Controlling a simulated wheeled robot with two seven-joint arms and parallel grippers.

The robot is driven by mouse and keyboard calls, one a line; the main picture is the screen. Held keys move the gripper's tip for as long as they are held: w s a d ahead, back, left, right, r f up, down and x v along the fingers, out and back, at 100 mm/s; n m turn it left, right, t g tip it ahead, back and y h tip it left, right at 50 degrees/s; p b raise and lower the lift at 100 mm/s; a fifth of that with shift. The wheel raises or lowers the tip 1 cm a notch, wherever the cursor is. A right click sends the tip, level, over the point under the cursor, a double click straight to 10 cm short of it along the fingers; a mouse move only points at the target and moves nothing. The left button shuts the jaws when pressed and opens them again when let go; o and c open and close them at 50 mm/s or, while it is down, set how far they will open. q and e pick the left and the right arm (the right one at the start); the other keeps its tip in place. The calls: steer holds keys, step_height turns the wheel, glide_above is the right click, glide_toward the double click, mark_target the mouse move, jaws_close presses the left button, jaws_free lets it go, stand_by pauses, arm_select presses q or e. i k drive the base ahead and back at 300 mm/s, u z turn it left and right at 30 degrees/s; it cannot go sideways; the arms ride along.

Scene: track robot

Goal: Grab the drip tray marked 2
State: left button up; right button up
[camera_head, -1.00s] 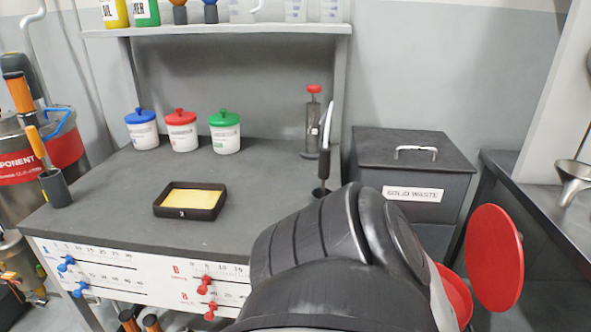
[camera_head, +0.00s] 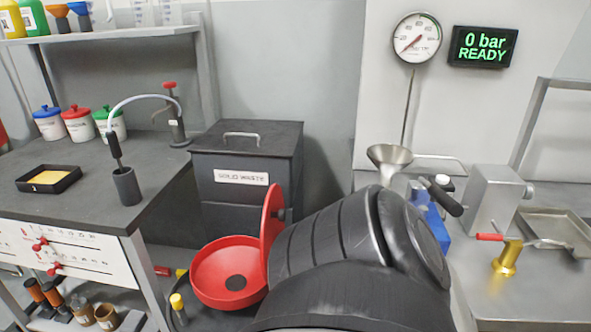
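A shallow black tray (camera_head: 66,184) with a yellow inside lies on the dark bench at the left; I cannot read any number on it. A flat metal tray (camera_head: 578,219) lies on the metal counter at the far right, partly cut off by the picture edge; no number shows on it. Neither of my grippers is in view. A large black ribbed part of my own body fills the lower middle and hides what is behind it.
A solid waste bin (camera_head: 241,195) stands in the middle. A red bowl with a raised lid (camera_head: 228,283) is in front of it. A funnel (camera_head: 389,156), a grey metal block (camera_head: 492,200) and a brass piece with a red handle (camera_head: 509,259) are on the right counter. A display reads 0 bar READY (camera_head: 482,47).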

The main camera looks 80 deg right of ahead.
mark_target(44, 179)
steer(key=u, duration=0.15)
steer(key=i, duration=3)
steer(key=z, duration=2.95)
